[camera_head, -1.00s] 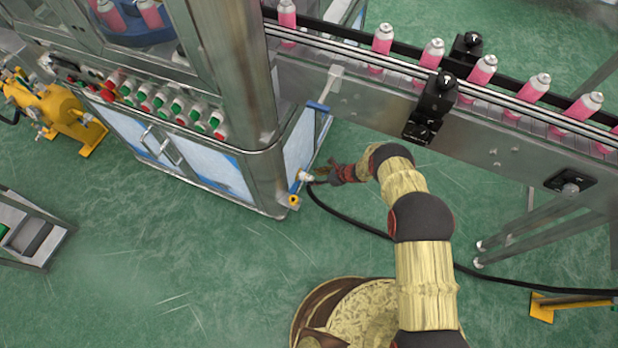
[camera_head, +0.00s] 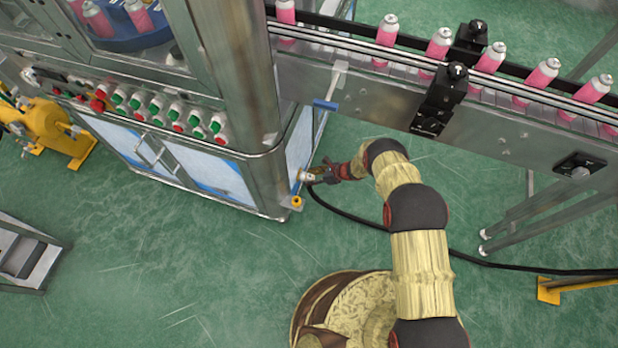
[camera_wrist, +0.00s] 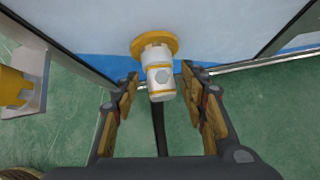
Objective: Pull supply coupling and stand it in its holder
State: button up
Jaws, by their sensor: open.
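The supply coupling (camera_wrist: 160,82), a white and gold cylinder with a hexagonal mark, sits on a gold flange on the machine's side wall. In the head view it is a small pale fitting (camera_head: 304,176) low on the cabinet corner. A black hose (camera_wrist: 159,130) hangs below it. My gripper (camera_wrist: 165,95) is open, with one finger on each side of the coupling's outer end and visible gaps between. In the head view my gripper (camera_head: 323,174) is right at the coupling. A yellow ring (camera_head: 297,202) below may be the holder; I cannot tell.
The steel cabinet (camera_head: 262,180) stands left of my arm. The conveyor (camera_head: 380,100) with pink cans runs above and to the right. The hose (camera_head: 380,232) trails right across the green floor towards a yellow foot (camera_head: 550,290). Open floor lies to the lower left.

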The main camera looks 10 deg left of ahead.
aim_at(312, 176)
dwell(0.7)
jog(key=shift+w, duration=0.1)
jog(key=c, duration=1.1)
grip_shut()
jog(key=o, duration=1.6)
grip_release()
jog(key=shift+d+r, duration=0.3)
jog(key=shift+v, duration=1.2)
jog(key=d, duration=0.8)
jog(key=s+d, duration=0.1)
jog(key=d, duration=0.2)
jog(key=shift+d+f, duration=0.1)
jog(key=shift+d, duration=0.3)
